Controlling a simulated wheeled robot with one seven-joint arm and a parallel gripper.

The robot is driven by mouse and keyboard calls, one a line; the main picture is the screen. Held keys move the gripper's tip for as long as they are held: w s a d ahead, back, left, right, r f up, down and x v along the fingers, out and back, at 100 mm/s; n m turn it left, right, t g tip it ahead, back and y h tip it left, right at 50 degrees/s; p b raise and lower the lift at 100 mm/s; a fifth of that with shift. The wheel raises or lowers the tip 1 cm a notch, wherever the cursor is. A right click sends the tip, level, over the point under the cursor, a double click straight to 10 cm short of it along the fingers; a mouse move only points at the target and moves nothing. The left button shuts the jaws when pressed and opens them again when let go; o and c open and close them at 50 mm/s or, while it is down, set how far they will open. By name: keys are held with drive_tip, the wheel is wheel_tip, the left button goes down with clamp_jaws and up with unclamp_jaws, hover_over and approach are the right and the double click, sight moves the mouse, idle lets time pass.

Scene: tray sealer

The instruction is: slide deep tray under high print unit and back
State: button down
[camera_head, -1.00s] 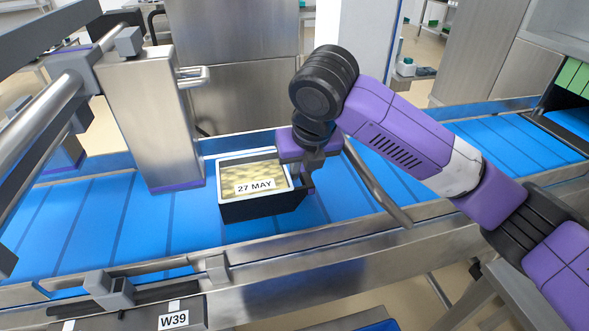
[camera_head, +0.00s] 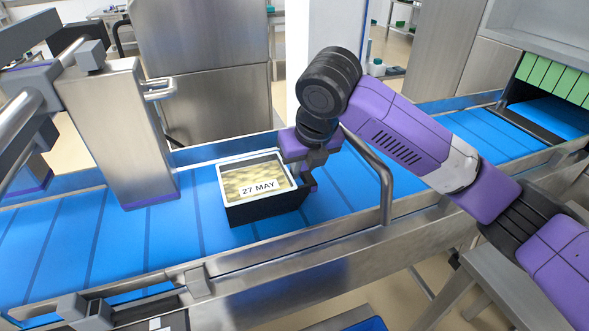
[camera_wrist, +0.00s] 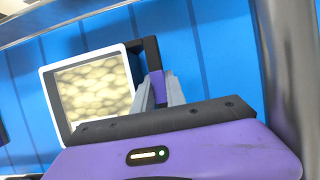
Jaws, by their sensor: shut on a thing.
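The deep tray (camera_head: 262,214) is black with a white rim and pale yellowish food under a film. It carries a "27 MAY" print and sits on the blue conveyor belt.
The belt (camera_head: 75,240) runs between steel side rails (camera_head: 300,243). A bent metal bar (camera_head: 384,185) rises from the front rail right of the tray. A housing with green strips (camera_head: 560,78) stands over the belt at the far right.

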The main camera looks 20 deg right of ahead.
drive_tip(key=shift+d, duration=0.3)
drive_tip(key=shift+r, duration=0.1)
idle(0.3)
drive_tip(key=c, duration=1.3)
unclamp_jaws()
drive_tip(key=shift+a, duration=0.1)
